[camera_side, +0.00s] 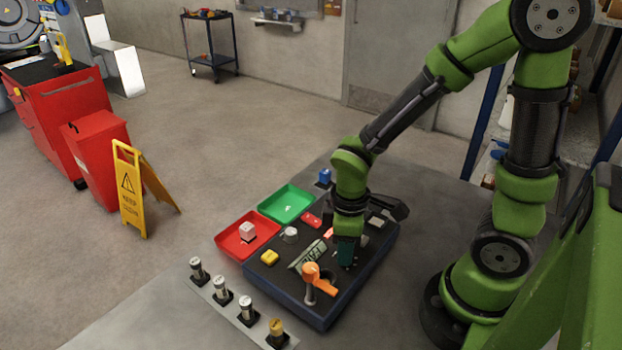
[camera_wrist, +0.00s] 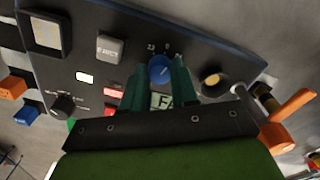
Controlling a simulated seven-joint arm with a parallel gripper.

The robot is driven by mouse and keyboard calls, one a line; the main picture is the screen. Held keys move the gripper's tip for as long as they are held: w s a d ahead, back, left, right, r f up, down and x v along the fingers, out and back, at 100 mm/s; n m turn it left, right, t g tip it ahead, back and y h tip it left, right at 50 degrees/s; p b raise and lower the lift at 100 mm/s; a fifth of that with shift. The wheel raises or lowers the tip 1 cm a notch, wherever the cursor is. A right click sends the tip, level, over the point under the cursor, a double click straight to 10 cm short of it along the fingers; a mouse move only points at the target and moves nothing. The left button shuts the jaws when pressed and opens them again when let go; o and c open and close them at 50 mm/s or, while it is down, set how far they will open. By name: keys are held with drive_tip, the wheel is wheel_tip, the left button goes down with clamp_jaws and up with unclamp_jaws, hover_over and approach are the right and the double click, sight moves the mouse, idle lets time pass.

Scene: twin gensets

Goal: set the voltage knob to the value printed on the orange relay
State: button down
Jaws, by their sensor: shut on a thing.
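My gripper (camera_wrist: 159,82) has its two teal fingers closed on the sides of a round blue knob (camera_wrist: 161,67) on the dark control panel (camera_wrist: 205,42). Small printed marks stand around the knob, one of them a 0; the others are hard to read. In the side view my gripper (camera_side: 346,254) points down at the panel and the knob is hidden. An orange block (camera_wrist: 12,88), which looks like the orange relay, is at the left of the wrist view. I cannot read a value on it. A blue block (camera_wrist: 26,115) is beside it.
An orange lever (camera_side: 321,281) stands up near my gripper, beside a display (camera_side: 308,255). A grey EJECT button (camera_wrist: 110,48) and a black knob (camera_wrist: 65,105) are also on the panel. Red (camera_side: 232,245) and green (camera_side: 277,205) trays adjoin it. Several cylinders (camera_side: 222,291) stand in front.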

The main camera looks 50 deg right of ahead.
drive_tip(key=m, duration=0.5)
drive_tip(key=shift+m, duration=0.4)
idle(0.4)
drive_tip(key=c, duration=0.9)
unclamp_jaws()
drive_tip(key=shift+o, duration=0.2)
drive_tip(key=shift+r, duration=0.15)
wheel_tip(320, 180, up, 17)
